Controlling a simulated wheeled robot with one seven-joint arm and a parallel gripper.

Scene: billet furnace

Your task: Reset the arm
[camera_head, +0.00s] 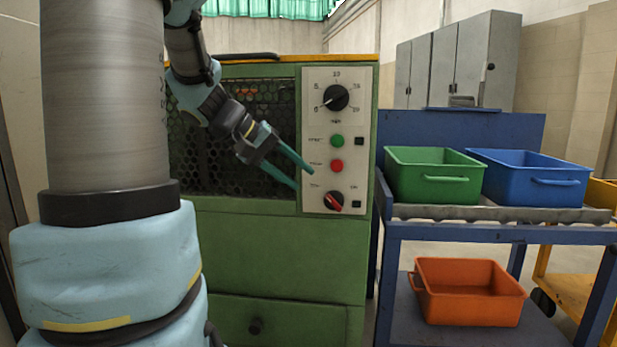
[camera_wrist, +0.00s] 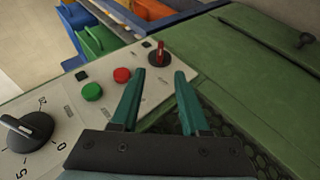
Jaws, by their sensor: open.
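My gripper (camera_head: 304,177) is in front of the green furnace's control panel (camera_head: 317,86) in the head view, its teal fingers pointing right and down. In the wrist view my gripper (camera_wrist: 158,78) has its fingers apart with nothing between them. The red-handled switch (camera_wrist: 158,56) lies just beyond the fingertips; in the head view this switch (camera_head: 334,202) sits low on the panel, below and right of the fingers. I cannot tell whether a finger touches the panel. The red button (camera_head: 337,166), green button (camera_head: 337,141) and black dial (camera_head: 336,97) are above it.
The green furnace (camera_head: 270,240) fills the middle, with a mesh window behind my arm. To the right, a blue cart (camera_head: 440,230) carries a green bin (camera_head: 432,185) and a blue bin (camera_head: 535,188), with an orange bin (camera_head: 468,292) below. Grey cabinets (camera_head: 460,60) stand behind.

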